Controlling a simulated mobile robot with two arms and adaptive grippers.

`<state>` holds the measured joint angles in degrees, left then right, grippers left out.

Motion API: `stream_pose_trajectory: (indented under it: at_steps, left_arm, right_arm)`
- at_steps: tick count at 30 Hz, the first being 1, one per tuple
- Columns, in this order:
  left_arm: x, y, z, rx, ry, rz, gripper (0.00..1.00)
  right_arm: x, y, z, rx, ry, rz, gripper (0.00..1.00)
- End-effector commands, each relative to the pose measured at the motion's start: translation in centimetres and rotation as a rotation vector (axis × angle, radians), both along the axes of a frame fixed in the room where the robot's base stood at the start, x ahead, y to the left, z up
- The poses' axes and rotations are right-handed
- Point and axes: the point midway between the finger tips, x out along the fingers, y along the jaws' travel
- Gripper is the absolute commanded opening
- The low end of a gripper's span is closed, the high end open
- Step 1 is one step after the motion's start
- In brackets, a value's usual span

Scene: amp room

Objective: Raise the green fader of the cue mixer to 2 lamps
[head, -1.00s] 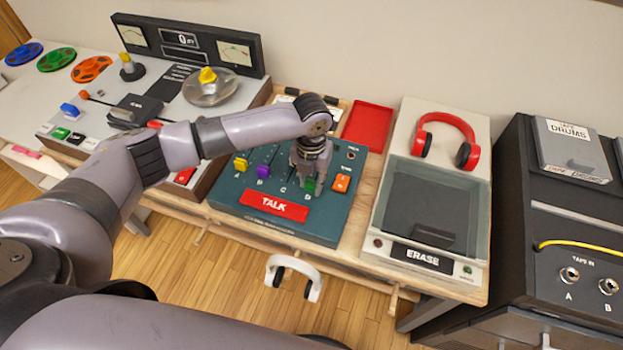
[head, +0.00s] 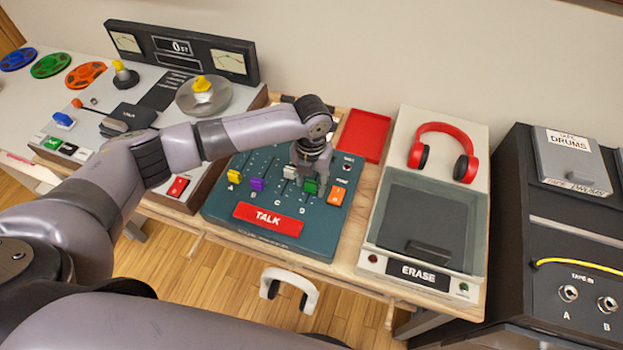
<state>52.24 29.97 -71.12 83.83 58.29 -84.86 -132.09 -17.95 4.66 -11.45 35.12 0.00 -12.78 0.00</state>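The cue mixer (head: 222,218) is a teal panel on the wooden bench with sliders A to D and a red TALK bar (head: 268,219). The green fader (head: 310,187) is the slider at D, low in its slot. My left gripper (head: 308,182) points down over it, its fingertips at the green cap. The fingers partly hide the cap, and I cannot tell whether they are closed on it. The yellow (head: 234,176), purple (head: 257,184) and white (head: 290,172) caps stand to its left. Lamps beside the slots are too small to read. My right gripper is not in view.
An orange button (head: 336,196) sits right of the green fader. A red tray (head: 363,135) lies behind the mixer. The ERASE unit (head: 398,120) with red headphones (head: 438,129) stands to the right, and a tape console (head: 60,95) to the left. White headphones (head: 310,290) hang below the bench front.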

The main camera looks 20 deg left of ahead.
Motion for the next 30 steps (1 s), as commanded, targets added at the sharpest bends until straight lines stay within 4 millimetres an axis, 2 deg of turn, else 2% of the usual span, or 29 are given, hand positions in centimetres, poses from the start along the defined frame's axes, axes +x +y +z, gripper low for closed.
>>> stream_pose_trajectory:
  at_steps: [5, 10, 14, 24, 30]
  left_arm:
    - [0.0, 0.0, 0.0, 0.0, -0.001, 0.0, 0.45]
    - [0.0, 0.0, 0.1, 0.0, -0.001, 0.0, 0.45]
    - [0.1, 0.0, 1.3, -0.002, -0.004, 0.0, 0.45]
    - [0.1, 0.0, 8.2, -0.001, -0.004, -0.001, 0.45]
    - [0.1, 0.0, 11.1, 0.0, -0.003, -0.001, 0.45]
  right_arm:
    - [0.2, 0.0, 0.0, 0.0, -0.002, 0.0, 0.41]
    - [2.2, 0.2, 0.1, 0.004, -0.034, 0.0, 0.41]
    - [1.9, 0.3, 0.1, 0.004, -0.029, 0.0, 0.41]
    - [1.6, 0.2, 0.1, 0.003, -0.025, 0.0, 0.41]
    - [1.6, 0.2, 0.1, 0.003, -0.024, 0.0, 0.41]
